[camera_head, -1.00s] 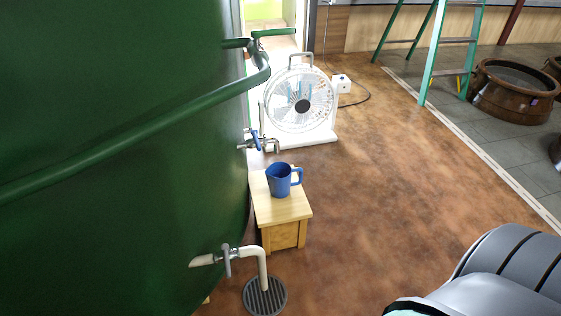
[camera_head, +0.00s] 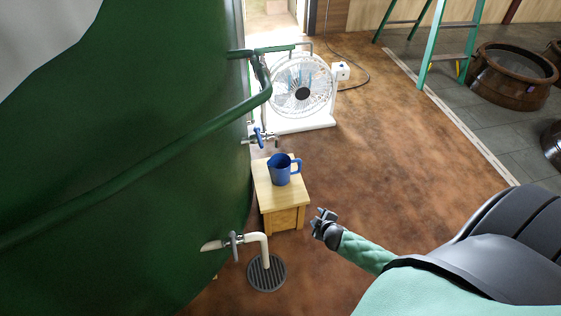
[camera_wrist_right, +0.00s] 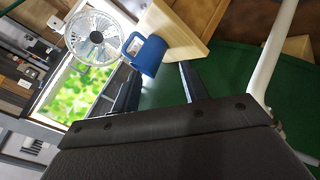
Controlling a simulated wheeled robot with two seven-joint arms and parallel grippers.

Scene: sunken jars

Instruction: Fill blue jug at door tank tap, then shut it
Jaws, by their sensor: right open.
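The blue jug (camera_head: 281,170) stands upright on a small wooden stool (camera_head: 291,199), its handle to the right. The upper tap (camera_head: 261,138) with a blue handle sticks out of the green tank (camera_head: 170,190) just behind and above the jug. I cannot tell whether that tap is open, and no water shows. My right gripper (camera_head: 323,217) is open and empty, in front and to the right of the stool, apart from the jug. In the right wrist view the jug (camera_wrist_right: 149,55) and the stool (camera_wrist_right: 180,35) are ahead of the open fingers (camera_wrist_right: 160,85). My left gripper is not in view.
A lower tap (camera_head: 234,243) with a pale pipe ends over a round floor drain (camera_head: 267,272). A white fan (camera_head: 302,90) stands behind the stool. A green ladder (camera_head: 432,45) and a brown jar (camera_head: 512,77) are at upper right. The brown floor right of the stool is clear.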

